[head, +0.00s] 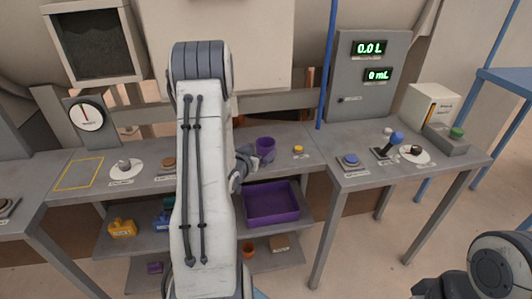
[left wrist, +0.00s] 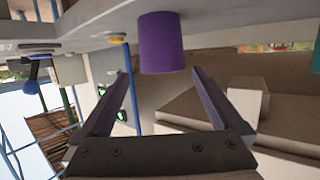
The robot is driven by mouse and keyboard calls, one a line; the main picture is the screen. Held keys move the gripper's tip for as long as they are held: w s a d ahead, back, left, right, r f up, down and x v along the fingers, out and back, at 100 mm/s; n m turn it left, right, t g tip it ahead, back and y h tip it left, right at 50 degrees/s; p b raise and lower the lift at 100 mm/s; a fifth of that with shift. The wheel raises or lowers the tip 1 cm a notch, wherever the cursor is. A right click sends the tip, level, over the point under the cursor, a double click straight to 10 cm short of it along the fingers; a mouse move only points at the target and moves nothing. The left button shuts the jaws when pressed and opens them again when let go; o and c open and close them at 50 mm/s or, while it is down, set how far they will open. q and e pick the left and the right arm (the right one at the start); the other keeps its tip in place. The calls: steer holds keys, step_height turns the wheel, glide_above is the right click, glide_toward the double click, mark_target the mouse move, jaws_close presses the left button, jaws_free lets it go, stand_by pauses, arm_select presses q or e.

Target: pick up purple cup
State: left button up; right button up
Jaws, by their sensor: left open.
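The purple cup (head: 266,145) stands on the grey workbench, just right of my left gripper (head: 247,158) in the head view. My left arm hides part of the bench, and the gripper is small and partly hidden there. In the left wrist view the purple cup (left wrist: 160,42) appears ahead of the fingertips, centred between the two fingers. My left gripper (left wrist: 160,76) is open and empty, with a gap visible between its fingers and the cup. Part of my right arm shows at the lower right of the head view; its fingers do not show.
A yellow button (head: 298,149) sits right of the cup. A purple tray (head: 271,204) is on the shelf below. A blue button (head: 349,160), a blue-knobbed lever (head: 396,138) and a panel with green displays (head: 368,75) are further right. A blue post (head: 326,70) rises behind the bench.

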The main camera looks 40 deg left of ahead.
mark_target(269, 141)
arm_select(q)
steer(key=p+x, duration=0.1)
steer(key=x, duration=0.5)
steer(key=shift+a+r+p, duration=0.1)
steer(key=shift+p, duration=0.2)
steer(key=shift+w+a, duration=0.1)
steer(key=shift+w, duration=0.15)
steer(key=shift+c, duration=0.3)
steer(key=c, duration=1)
steer(key=shift+c, duration=0.4)
